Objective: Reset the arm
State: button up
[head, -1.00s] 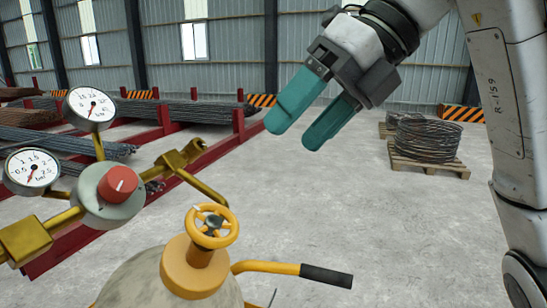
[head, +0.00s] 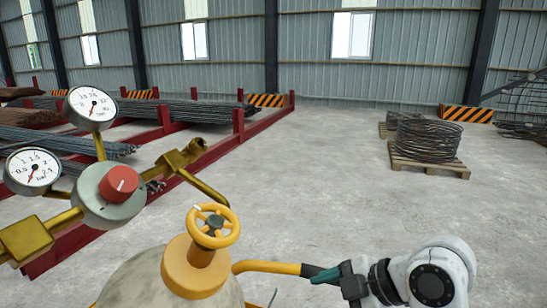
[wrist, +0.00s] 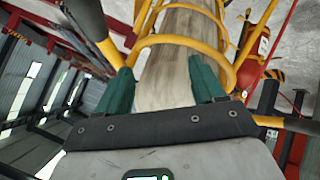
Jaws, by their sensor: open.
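My gripper (head: 328,275) is low at the lower right of the head view, with its teal fingers pointing left near the black grip of the yellow trolley handle (head: 270,267). I cannot tell whether it touches the grip. In the wrist view my gripper (wrist: 162,82) has its two teal fingers spread wide apart, with nothing held between them. Beyond the fingers are a pale cylinder (wrist: 178,55) and yellow tubing (wrist: 232,70). My white arm is folded low, at the lower right of the head view.
The gas cylinder (head: 140,283) with a yellow handwheel (head: 213,226), a red knob (head: 119,183) and two gauges stands close at the front left. Red racks (head: 237,125) hold bars behind. A wire coil (head: 427,140) sits on a pallet. The floor between is clear.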

jog(key=s+d+f+m+h, duration=0.1)
jog(key=s+d+f+m, duration=0.1)
jog(key=s+f+m, duration=0.3)
jog(key=s+d+f+m+h, duration=0.1)
jog(key=s+d+f+m, duration=0.15)
jog(key=f, duration=0.55)
jog(key=s+d+f+m+g+h, duration=0.1)
jog(key=s+d+f+m, duration=0.3)
jog(key=s, duration=0.4)
jog(key=s+d+f+m+g+h, duration=0.1)
jog(key=s+d+f+m+h, duration=0.2)
jog(key=s, duration=0.5)
jog(key=s+d+f+m+g+h, duration=0.1)
jog(key=s+d+f+m+h, duration=0.1)
jog(key=s+d+f+m, duration=0.4)
jog(key=shift+s+m+h, duration=0.35)
jog(key=shift+s+h, duration=0.05)
jog(key=shift+s, duration=0.85)
